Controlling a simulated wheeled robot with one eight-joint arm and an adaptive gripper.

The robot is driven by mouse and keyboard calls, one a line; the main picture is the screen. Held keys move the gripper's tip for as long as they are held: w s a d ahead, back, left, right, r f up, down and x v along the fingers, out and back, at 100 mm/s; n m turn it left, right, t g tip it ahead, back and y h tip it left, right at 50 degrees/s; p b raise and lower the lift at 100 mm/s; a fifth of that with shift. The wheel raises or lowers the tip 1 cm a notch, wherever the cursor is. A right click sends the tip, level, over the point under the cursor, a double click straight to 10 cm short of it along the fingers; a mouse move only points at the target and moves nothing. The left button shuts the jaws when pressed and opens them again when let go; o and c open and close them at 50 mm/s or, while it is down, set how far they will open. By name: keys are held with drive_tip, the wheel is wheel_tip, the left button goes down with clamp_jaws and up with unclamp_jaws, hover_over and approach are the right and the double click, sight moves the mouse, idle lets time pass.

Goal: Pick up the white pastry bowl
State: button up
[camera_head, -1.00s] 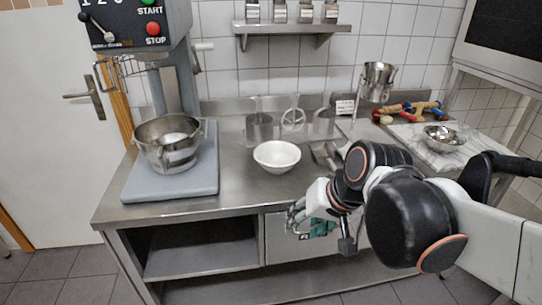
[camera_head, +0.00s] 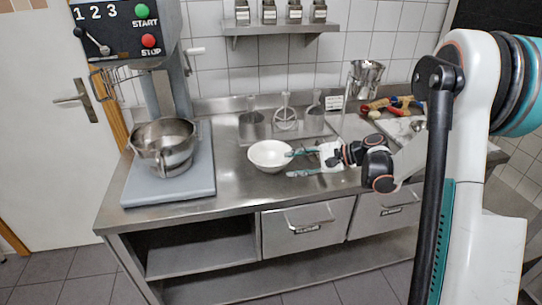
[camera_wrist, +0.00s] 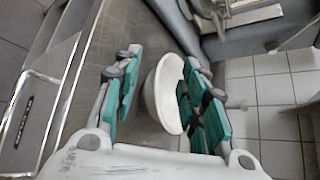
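The white pastry bowl (camera_head: 268,158) stands upright on the steel counter, left of my gripper. My gripper (camera_head: 296,163) is open and reaches in from the right, with its teal fingertips at the bowl's right side. In the wrist view, the white bowl (camera_wrist: 160,96) shows between the open fingers of my gripper (camera_wrist: 155,92). The left finger is outside the bowl, apart from its wall. The right finger overlaps the bowl's opening, hiding part of it. I cannot tell whether it touches the rim.
A mixer with a metal bowl (camera_head: 164,142) stands on a grey base (camera_head: 190,182) to the left. Mixer attachments (camera_head: 286,116) stand behind the white bowl. The steel counter (camera_head: 232,190) is clear in front of it. Drawers with handles (camera_head: 306,226) are below.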

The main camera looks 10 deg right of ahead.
drive_tip(key=m+t+y, duration=0.1)
drive_tip(key=m, duration=0.1)
approach(274, 166)
drive_tip(key=b+x, duration=0.1)
drive_tip(key=x, duration=0.5)
drive_tip(key=shift+w+a, duration=0.15)
drive_tip(key=shift+a, duration=0.05)
drive_tip(key=b+x, duration=0.2)
drive_tip(key=x, duration=0.3)
drive_tip(key=shift+f, duration=0.15)
clamp_jaws()
